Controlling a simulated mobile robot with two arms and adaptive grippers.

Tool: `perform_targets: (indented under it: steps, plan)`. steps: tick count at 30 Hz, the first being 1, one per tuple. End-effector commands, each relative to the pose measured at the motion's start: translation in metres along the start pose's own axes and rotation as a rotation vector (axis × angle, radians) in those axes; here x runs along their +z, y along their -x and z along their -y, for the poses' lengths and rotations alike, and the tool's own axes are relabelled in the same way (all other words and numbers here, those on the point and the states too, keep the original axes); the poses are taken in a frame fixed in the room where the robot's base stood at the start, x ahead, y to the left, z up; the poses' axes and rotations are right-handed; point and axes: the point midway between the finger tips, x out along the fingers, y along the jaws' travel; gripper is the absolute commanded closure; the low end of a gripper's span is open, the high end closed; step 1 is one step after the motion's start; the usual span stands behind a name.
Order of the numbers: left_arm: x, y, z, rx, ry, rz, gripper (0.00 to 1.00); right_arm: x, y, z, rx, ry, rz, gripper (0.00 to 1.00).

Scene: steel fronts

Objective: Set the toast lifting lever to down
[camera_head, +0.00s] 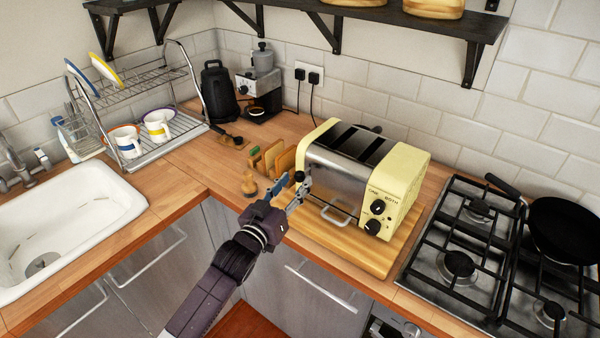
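A cream and steel toaster (410,172) stands on a wooden board with its slots facing up. Two black dials (376,207) are on its cream right end, and a metal loop handle (337,217) sits low on its long steel side. I cannot clearly make out the lifting lever; a small dark knob shows by the toaster's left end, close to my fingers, but I cannot tell if it is the lever. My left gripper (288,190) is at that left end, fingers apart, with nothing visibly held. I cannot tell whether it touches the toaster. My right gripper is not in view.
The wooden board (376,262) lies under the toaster. Bread slices (272,158) in a rack and a small wooden item (249,184) stand left of it. A gas hob (458,264) with a black pan (562,230) is at right. A dish rack (165,150) and sink (70,225) are at left.

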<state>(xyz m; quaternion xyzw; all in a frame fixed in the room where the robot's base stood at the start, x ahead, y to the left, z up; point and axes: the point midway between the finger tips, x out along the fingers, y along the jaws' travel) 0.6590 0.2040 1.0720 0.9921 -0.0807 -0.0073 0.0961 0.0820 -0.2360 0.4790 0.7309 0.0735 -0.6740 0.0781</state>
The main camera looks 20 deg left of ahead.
Motion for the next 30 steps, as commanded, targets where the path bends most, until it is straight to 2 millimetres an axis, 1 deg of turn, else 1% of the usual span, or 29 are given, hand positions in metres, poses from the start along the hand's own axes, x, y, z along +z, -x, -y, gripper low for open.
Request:
perform_targets:
  steps: [1, 3, 9, 13, 20, 23, 30]
  plan:
    - [-0.003, -0.008, -0.001, 0.0, 0.0, -0.001, 0.6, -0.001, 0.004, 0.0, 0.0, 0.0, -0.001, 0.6]
    - [-0.002, -0.016, 0.0, 0.0, 0.0, 0.0, 0.6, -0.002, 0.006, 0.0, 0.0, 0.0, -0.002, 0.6]
    - [-0.001, -0.032, -0.001, 0.0, 0.0, -0.001, 0.6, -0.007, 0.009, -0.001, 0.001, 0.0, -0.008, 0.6]
    - [0.0, -0.035, 0.0, 0.0, 0.0, 0.001, 0.6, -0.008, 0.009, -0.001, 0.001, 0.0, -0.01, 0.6]
    - [0.001, -0.036, 0.0, 0.0, 0.0, 0.001, 0.6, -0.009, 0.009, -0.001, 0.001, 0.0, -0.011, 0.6]
    - [0.001, -0.036, 0.0, 0.0, 0.0, 0.001, 0.69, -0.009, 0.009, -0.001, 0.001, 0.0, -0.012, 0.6]
    - [0.0, -0.036, 0.0, 0.0, 0.0, 0.001, 0.96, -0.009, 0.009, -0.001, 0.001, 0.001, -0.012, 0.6]
